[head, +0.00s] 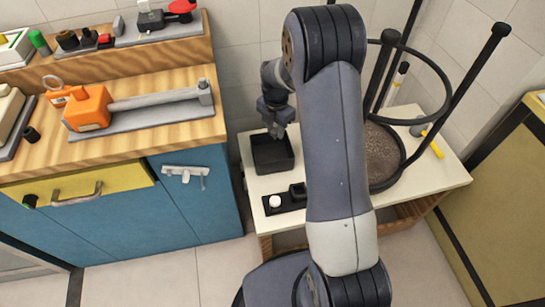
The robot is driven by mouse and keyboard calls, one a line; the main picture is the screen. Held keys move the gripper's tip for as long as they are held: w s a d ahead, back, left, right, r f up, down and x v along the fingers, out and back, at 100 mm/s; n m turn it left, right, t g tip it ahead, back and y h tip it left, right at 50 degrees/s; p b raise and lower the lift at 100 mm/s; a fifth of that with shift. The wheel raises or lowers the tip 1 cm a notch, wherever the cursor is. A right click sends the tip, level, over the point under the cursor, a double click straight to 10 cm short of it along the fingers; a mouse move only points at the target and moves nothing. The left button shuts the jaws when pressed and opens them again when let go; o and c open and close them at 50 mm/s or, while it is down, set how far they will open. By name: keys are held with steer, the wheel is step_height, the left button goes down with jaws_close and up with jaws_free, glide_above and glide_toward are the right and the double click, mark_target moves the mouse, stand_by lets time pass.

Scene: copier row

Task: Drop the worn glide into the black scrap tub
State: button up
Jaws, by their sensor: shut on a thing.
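The black scrap tub (286,165) is a square, open box on the white-topped low table. My gripper (277,133) points down over the back part of the tub's opening. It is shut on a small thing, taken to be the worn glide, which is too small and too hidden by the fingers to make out. I cannot tell how far the fingertips are above the tub floor. The part of the tub floor that shows looks empty.
A black tray with a white round piece (275,201) and a small black holder (298,190) sits in front of the tub. A round black-framed stand (385,160) is to the right. A wooden-topped blue cabinet (200,200) stands left.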

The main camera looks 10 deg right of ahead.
mark_target(275, 138)
step_height(275, 138, down, 4)
steer(key=shift+f+b, duration=0.1)
steer(key=shift+b, duration=1.1)
steer(key=o, duration=1.1)
steer(key=shift+c, duration=0.2)
step_height(275, 138, up, 11)
steer(key=shift+p, duration=1.2)
steer(key=shift+f, duration=0.1)
